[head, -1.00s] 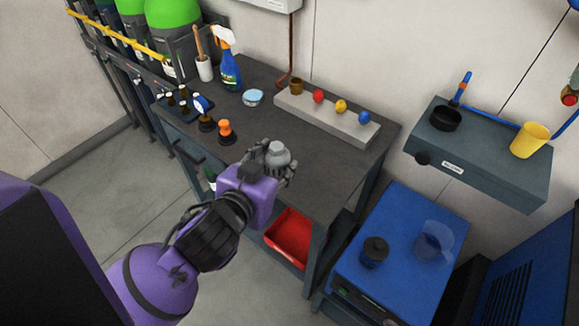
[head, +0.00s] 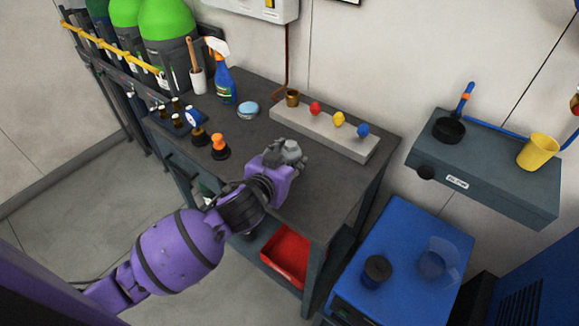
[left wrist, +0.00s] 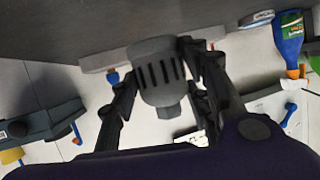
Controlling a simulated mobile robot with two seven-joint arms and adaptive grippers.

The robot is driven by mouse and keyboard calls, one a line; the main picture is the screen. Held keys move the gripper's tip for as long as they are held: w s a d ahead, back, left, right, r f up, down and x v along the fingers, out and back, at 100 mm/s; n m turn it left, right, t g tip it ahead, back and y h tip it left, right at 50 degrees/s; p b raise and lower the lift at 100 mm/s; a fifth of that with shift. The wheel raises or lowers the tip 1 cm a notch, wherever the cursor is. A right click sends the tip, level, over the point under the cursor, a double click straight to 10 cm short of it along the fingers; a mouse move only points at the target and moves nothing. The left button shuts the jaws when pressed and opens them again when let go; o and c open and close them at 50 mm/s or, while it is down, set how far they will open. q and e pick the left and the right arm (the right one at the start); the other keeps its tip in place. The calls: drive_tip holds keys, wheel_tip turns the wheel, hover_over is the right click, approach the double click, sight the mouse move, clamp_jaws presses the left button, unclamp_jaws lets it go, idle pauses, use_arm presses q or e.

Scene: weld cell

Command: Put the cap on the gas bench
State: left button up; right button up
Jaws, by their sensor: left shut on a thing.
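The grey cap (head: 291,148) is held in my left gripper (head: 283,158), over the front part of the dark gas bench (head: 310,192). In the left wrist view the cap (left wrist: 157,72) shows slots in its side and sits between the two fingers of the left gripper (left wrist: 155,85), which are shut on it. The bench's dark top (left wrist: 100,25) fills the upper part of that view. I cannot tell whether the cap touches the bench top. My right gripper is not in view.
A grey block with coloured knobs (head: 325,133) stands at the bench's back. A spray bottle (head: 224,80), a blue-white tin (head: 247,110) and an orange-topped item (head: 219,147) stand left. A red bin (head: 287,254) is below. Bench top right of the gripper is clear.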

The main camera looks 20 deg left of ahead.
use_arm(q)
drive_tip(key=shift+w+f, duration=0.3)
drive_tip(key=shift+f, duration=0.05)
wheel_tip(320, 180, down, 3)
drive_tip(key=shift+r, duration=0.15)
drive_tip(key=shift+f, duration=0.25)
drive_tip(key=o, duration=1.2)
